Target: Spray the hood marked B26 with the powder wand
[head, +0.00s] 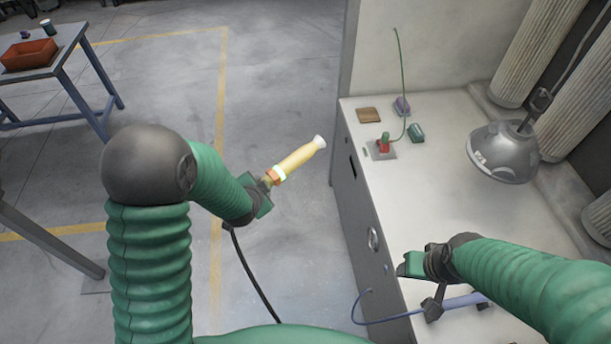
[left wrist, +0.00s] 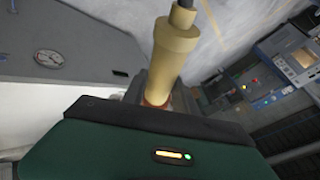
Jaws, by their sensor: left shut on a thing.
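My left gripper (head: 264,187) is shut on the yellow powder wand (head: 298,161). The wand has an orange-and-white collar at the gripper and a pale flared tip pointing up and right, over open floor left of the bench. A black hose hangs below the gripper. The wand also shows in the left wrist view (left wrist: 174,55). A silver hood (head: 503,153) hangs above the bench at the right, well apart from the wand. It carries a small pale label that I cannot read. My right gripper (head: 418,263) is over the bench's front edge; its jaw opening is unclear.
The pale bench (head: 440,205) holds a red switch (head: 384,142), a teal block (head: 415,132) and a brown pad (head: 368,115). A blue-grey tool (head: 466,300) with a blue hose lies below my right arm. Ribbed filter columns (head: 538,50) stand behind. A table (head: 62,55) with an orange bin stands far left.

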